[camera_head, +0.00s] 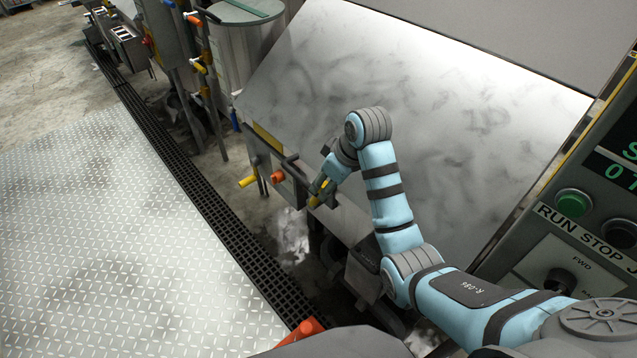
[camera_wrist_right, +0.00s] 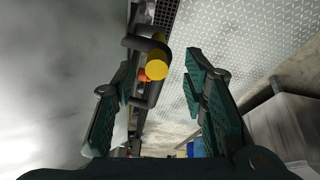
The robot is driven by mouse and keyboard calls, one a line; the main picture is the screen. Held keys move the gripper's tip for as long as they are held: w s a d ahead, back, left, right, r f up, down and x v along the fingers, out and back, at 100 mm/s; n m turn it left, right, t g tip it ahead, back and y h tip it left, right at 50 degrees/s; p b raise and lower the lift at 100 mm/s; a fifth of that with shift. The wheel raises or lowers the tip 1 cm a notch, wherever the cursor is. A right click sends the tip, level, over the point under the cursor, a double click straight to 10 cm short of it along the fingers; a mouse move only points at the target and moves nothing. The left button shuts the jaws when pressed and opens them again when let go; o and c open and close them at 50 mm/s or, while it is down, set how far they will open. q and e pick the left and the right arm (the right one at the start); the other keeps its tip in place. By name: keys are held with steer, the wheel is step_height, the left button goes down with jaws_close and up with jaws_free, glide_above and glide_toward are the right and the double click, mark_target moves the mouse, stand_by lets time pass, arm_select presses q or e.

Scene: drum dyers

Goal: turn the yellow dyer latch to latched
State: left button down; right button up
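The yellow latch knob (camera_head: 318,200) is on the front edge of the large grey dyer, partly hidden by my right gripper (camera_head: 325,187). In the right wrist view the round yellow end of the latch (camera_wrist_right: 157,66) shows in the gap between the two fingers of my right gripper (camera_wrist_right: 158,85), closer to the left finger. The fingers are wide apart and I see no grip on the latch. A black bent handle (camera_wrist_right: 146,45) stands beside the yellow end. My left gripper is not in view.
An orange knob (camera_head: 278,176) and a yellow valve handle (camera_head: 247,181) are left of the latch. The dyer's sloped panel (camera_head: 440,120) rises behind my arm. A control panel (camera_head: 590,220) stands at right. The tread-plate floor (camera_head: 110,240) is clear at left, beside a drain grating (camera_head: 190,185).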

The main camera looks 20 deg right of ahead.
mark_target(327, 182)
steer(key=x, duration=0.2)
steer(key=shift+w+d+f, duration=0.15)
steer(key=shift+w+f, duration=0.05)
steer(key=shift+f, duration=0.1)
steer(key=shift+w+f, duration=0.2)
steer(key=shift+w, duration=0.1)
steer(key=shift+s+r, duration=0.1)
steer(key=shift+s, duration=0.05)
steer(key=shift+c, duration=1.4)
steer(key=shift+s, duration=0.1)
jaws_close()
